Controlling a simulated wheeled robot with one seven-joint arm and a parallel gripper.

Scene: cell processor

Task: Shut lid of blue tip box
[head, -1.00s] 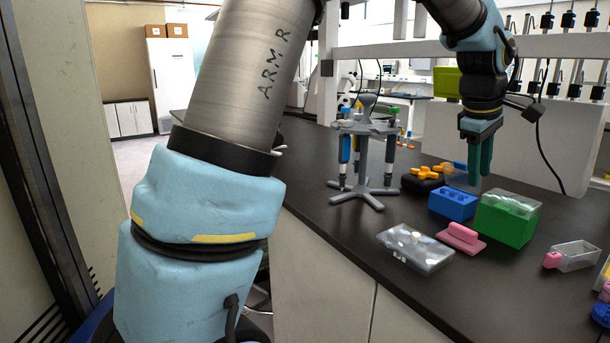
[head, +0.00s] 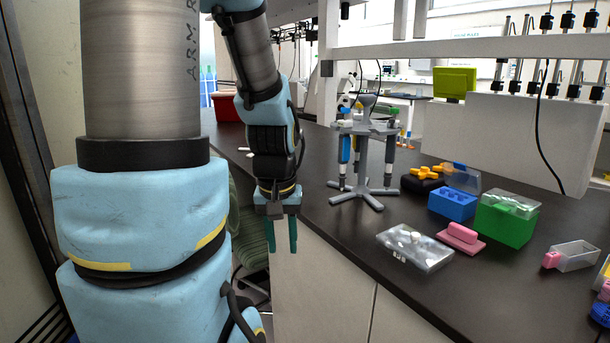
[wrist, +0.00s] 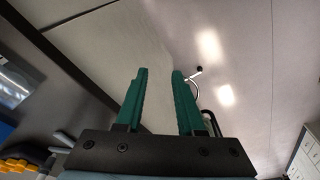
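The blue tip box (head: 453,204) stands on the dark bench in the head view. Its clear lid (head: 463,177) stands raised at the back of the box, so the box is open. My gripper (head: 283,248) hangs fingers down beyond the left front edge of the bench, well left of the box and apart from it. Its two green fingers are apart with nothing between them, as the wrist view (wrist: 160,72) also shows. The wrist view does not show the blue box clearly.
A green box (head: 506,222) with a clear top stands right of the blue box. A pink block (head: 461,238) and a clear case (head: 415,247) lie in front. A grey pipette stand (head: 362,165) rises between my gripper and the box. An orange piece (head: 425,173) lies behind.

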